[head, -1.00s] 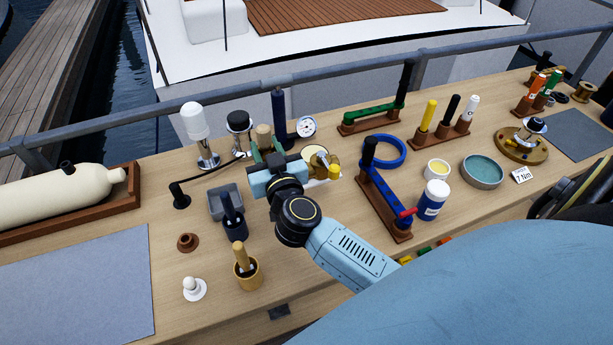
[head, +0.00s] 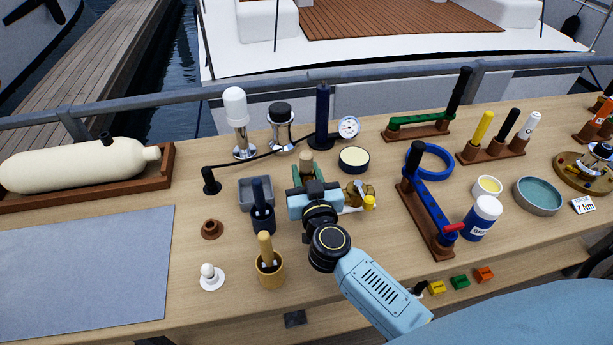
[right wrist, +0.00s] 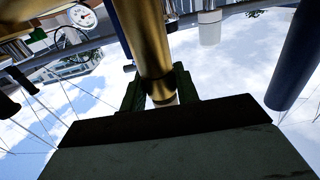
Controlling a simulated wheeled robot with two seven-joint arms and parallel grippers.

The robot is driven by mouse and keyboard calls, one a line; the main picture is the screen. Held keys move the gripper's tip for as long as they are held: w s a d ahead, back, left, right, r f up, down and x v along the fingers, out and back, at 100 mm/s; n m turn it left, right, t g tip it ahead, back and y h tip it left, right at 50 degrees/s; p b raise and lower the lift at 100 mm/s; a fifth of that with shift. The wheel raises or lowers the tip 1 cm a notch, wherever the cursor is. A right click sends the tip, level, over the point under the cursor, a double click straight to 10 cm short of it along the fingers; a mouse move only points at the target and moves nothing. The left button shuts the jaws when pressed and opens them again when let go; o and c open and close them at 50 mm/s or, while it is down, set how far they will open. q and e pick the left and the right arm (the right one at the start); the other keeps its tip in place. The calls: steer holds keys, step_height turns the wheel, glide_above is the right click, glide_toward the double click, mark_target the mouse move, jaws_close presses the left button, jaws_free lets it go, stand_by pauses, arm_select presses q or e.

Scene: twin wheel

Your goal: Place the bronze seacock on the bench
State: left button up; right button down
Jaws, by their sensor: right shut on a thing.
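My right gripper (head: 306,172) is over the middle of the bench (head: 200,290), with its green fingers pointing away from me. In the right wrist view a bronze cylinder of the seacock (right wrist: 145,40) sits between the green fingers. The gripper hides part of it in the head view. I cannot tell whether it touches the bench. My left gripper is not in view.
A grey tray (head: 256,193), a dark bottle (head: 262,215) and a brush pot (head: 269,271) stand left of the gripper. A round tin (head: 354,159) is behind the seacock; a blue-handled tool rack (head: 430,215) is to the right. A grey mat (head: 85,270) lies clear at left.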

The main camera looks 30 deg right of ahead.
steer(key=c, duration=1)
jaws_free()
steer(key=shift+c, duration=0.2)
steer(key=shift+r, duration=0.15)
steer(key=v, duration=1.2)
steer(key=shift+p, duration=0.35)
